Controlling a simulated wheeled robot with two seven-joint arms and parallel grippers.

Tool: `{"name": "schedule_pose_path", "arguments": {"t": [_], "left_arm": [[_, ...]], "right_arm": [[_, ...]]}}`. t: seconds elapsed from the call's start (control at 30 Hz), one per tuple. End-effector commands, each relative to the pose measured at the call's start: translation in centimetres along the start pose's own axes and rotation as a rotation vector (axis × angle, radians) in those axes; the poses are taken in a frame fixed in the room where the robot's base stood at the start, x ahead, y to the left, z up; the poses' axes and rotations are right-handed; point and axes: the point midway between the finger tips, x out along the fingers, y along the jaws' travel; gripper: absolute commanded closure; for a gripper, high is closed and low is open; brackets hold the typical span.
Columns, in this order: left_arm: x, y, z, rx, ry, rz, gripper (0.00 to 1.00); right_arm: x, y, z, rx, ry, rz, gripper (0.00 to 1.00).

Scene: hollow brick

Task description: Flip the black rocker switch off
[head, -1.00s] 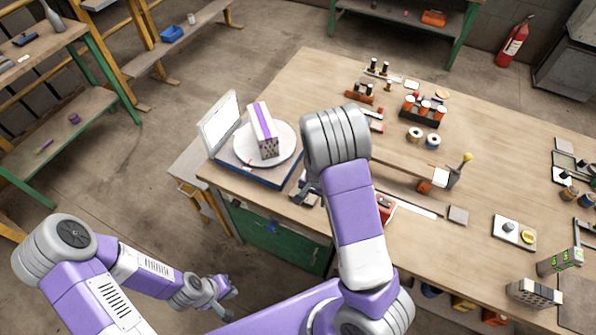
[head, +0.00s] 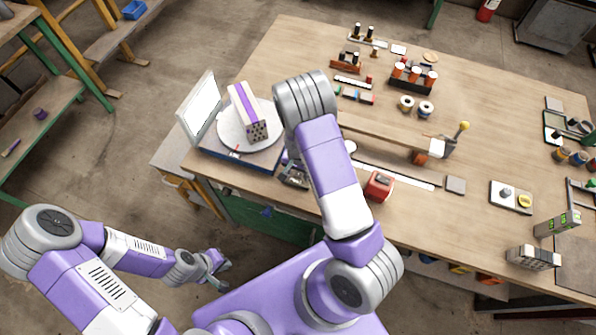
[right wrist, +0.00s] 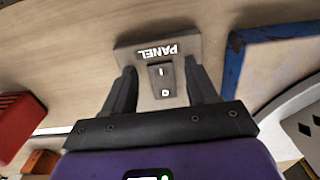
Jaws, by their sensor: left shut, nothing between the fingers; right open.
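The black rocker switch (right wrist: 161,78) sits on a grey plate (right wrist: 135,54) marked PANEL, which appears upside down in the right wrist view. Its "I" mark is on the plate-lettering side and its "O" mark on the side towards my gripper; I cannot tell which half is pressed. My right gripper (right wrist: 161,88) is open, with one finger to each side of the switch and nothing held. In the head view my right gripper (head: 293,173) is at the table's near edge, partly hidden by my arm, which also hides the switch. My left gripper (head: 216,266) is shut and empty, off the table at the lower left.
A blue-based stand with a white turntable (head: 226,136) carries a hollow brick (head: 246,110), just left of my right gripper. A red box (head: 379,186) stands to the right. Jars, spools and small parts lie farther back.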

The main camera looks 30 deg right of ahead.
Motion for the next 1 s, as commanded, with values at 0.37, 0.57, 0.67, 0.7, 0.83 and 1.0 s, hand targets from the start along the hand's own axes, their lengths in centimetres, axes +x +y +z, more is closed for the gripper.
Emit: {"name": "schedule_pose_path", "arguments": {"t": [0.37, 0.57, 0.67, 0.7, 0.83, 1.0], "left_arm": [[-0.02, 0.02, -0.01, 0.000, 0.000, 0.000, 1.00], [-0.02, 0.01, -0.01, 0.000, 0.000, 0.000, 1.00], [0.00, 0.00, -0.01, 0.000, 0.000, 0.000, 1.00], [0.02, 0.00, -0.01, 0.000, 0.000, 0.000, 1.00], [0.12, -0.04, -0.02, 0.000, 0.000, 0.000, 1.00], [0.46, -0.16, -0.03, 0.000, 0.000, 0.000, 1.00]], "right_arm": [[-0.03, -0.02, -0.01, -0.001, 0.000, 0.000, 0.73], [-0.04, -0.01, -0.01, -0.001, 0.000, 0.000, 0.99], [-0.03, -0.02, -0.13, 0.001, -0.012, -0.001, 0.99], [-0.02, -0.04, -0.20, 0.001, -0.027, -0.001, 0.99], [-0.10, -0.05, -0.49, 0.004, -0.104, -0.003, 0.99], [-0.15, -0.05, -0.73, 0.002, -0.207, -0.002, 0.99]]}}
